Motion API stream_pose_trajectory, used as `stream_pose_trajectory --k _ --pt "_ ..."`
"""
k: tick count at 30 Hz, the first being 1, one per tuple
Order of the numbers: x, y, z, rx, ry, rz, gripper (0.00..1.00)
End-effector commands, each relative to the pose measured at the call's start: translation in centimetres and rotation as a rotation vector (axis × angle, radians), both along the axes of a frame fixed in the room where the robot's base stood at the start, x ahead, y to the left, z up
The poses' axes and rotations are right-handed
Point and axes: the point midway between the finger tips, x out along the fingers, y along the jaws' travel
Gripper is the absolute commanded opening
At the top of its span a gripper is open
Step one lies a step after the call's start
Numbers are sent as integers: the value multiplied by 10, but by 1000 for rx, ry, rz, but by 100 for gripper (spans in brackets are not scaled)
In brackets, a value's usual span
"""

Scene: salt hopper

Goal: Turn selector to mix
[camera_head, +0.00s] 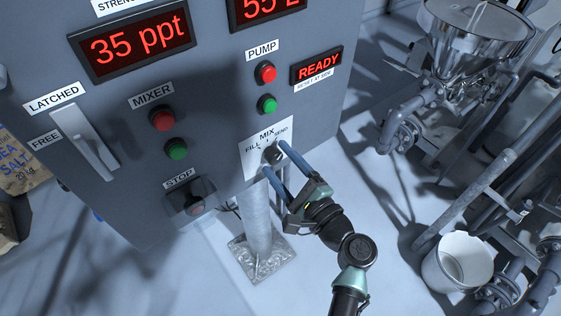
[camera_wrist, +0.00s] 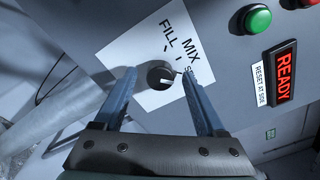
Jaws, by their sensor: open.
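The selector is a small dark round knob (camera_head: 272,154) on a white plate labelled FILL, MIX and SEND, low on the right of the grey panel. In the wrist view the knob (camera_wrist: 158,76) sits in the middle, with a pale mark on its face; which label the mark points to is hard to tell. My gripper (camera_head: 275,157) is open, its two blue fingers on either side of the knob. In the wrist view my gripper (camera_wrist: 160,73) shows a gap between each finger and the knob. The right finger partly hides the SEND label.
The green pump button (camera_head: 267,104) and the red one (camera_head: 265,73) are above the selector. A READY display (camera_head: 317,66) is to the upper right. A grey post (camera_head: 257,220) stands below the plate. A white bucket (camera_head: 458,262) and pipes stand at right.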

Motion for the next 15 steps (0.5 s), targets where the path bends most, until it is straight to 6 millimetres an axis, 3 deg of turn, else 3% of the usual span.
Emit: stream_pose_trajectory --k 3,15 --pt "0 0 0 0 0 0 69" --pt "0 -1 0 0 0 0 0"
